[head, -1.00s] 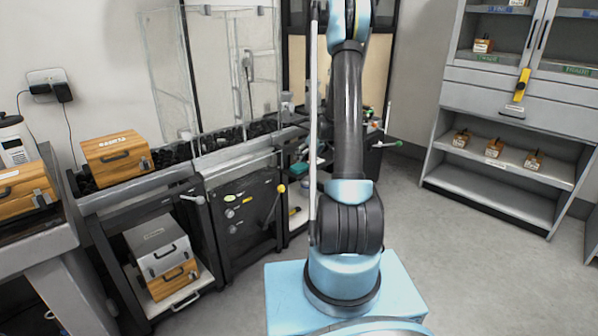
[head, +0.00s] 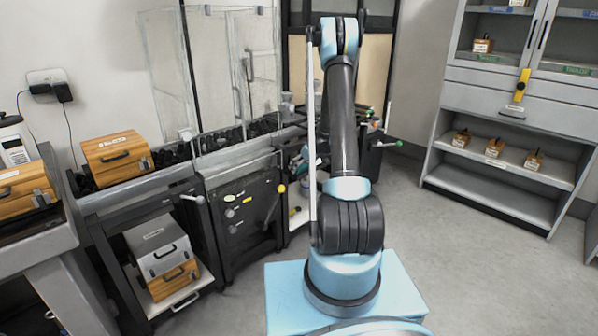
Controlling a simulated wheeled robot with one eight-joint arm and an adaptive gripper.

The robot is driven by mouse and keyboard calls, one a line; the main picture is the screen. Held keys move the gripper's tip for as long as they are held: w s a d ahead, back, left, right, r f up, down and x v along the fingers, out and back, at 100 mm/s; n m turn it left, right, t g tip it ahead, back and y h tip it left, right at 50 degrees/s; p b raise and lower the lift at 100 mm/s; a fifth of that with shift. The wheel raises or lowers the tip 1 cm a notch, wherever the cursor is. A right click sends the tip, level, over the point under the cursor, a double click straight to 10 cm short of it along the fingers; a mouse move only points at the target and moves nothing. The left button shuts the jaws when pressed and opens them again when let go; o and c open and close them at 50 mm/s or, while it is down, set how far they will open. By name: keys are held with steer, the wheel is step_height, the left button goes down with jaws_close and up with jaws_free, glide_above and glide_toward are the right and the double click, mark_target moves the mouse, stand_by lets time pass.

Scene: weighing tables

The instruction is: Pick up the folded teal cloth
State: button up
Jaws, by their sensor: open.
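A small teal patch (head: 298,165) shows low among the dark shelving just left of my arm. It is too small and too covered to tell whether it is the folded cloth. No other teal cloth is clear in the head view. My arm stands upright in the middle of the view and bends away at the top. My gripper is not visible; the far end of the arm is hidden behind its own links.
A wooden box (head: 116,157) sits on the left bench. A grey box (head: 158,248) rests on a wooden one on a low shelf. A grey cabinet (head: 520,122) with small wooden boxes stands at right. Floor (head: 470,270) between is clear.

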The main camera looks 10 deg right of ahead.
mark_target(301, 167)
steer(key=c, duration=1)
steer(key=shift+c, duration=0.2)
steer(key=shift+r, duration=0.1)
steer(key=shift+r, duration=0.65)
step_height(301, 167, up, 2)
steer(key=shift+r, duration=0.1)
steer(key=s+d, duration=1)
steer(key=s, duration=0.4)
steer(key=shift+s+d, duration=0.25)
